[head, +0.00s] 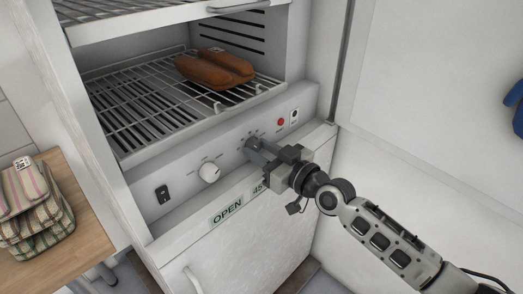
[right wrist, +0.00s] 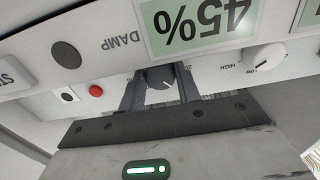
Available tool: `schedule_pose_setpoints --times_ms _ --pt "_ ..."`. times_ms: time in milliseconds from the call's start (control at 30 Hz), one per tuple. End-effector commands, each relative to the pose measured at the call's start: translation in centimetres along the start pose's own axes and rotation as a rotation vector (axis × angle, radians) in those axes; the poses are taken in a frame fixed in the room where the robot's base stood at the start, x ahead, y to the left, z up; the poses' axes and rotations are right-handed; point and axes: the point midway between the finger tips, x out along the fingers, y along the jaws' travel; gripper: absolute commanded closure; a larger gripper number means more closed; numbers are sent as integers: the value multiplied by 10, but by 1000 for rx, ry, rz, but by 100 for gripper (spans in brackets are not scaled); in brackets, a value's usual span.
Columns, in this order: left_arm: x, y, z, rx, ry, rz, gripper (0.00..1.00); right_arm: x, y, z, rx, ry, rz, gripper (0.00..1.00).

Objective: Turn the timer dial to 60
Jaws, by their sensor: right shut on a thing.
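The timer dial (right wrist: 160,79) is a dark knob with a white pointer line on the cabinet's front panel, in the right wrist view. My right gripper (right wrist: 159,92) has one finger on each side of it and is shut on it. In that view, upside down, the pointer slants toward the lower right; the scale numbers around it are partly covered and too small to read surely. In the head view my right gripper (head: 254,146) reaches the panel from the right and largely hides the dial. My left gripper is not in view.
A white knob (head: 209,172) sits left of the dial, a black switch (head: 163,194) further left, a red button (head: 281,122) to the right. Above is an open wire shelf (head: 137,113) with brown shoe-like items (head: 204,72). A wooden table (head: 79,228) holds folded striped cloths (head: 40,222).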

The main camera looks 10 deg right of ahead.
Motion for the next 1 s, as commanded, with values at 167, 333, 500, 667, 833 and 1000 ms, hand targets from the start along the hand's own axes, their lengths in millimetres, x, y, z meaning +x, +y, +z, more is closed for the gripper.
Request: schedule_pose_setpoints --times_ms 167,333,500,667,833,1000 --pt "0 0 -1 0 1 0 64 0 0 0 43 0 0 90" --pt "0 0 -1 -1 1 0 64 0 0 0 140 0 0 90" --pt "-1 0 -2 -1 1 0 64 0 0 0 273 0 0 90" --pt "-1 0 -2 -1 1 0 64 0 0 0 402 0 1 90" --pt "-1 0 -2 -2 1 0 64 0 -1 0 523 0 0 90" --pt "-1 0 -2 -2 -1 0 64 0 -1 0 613 0 0 90"
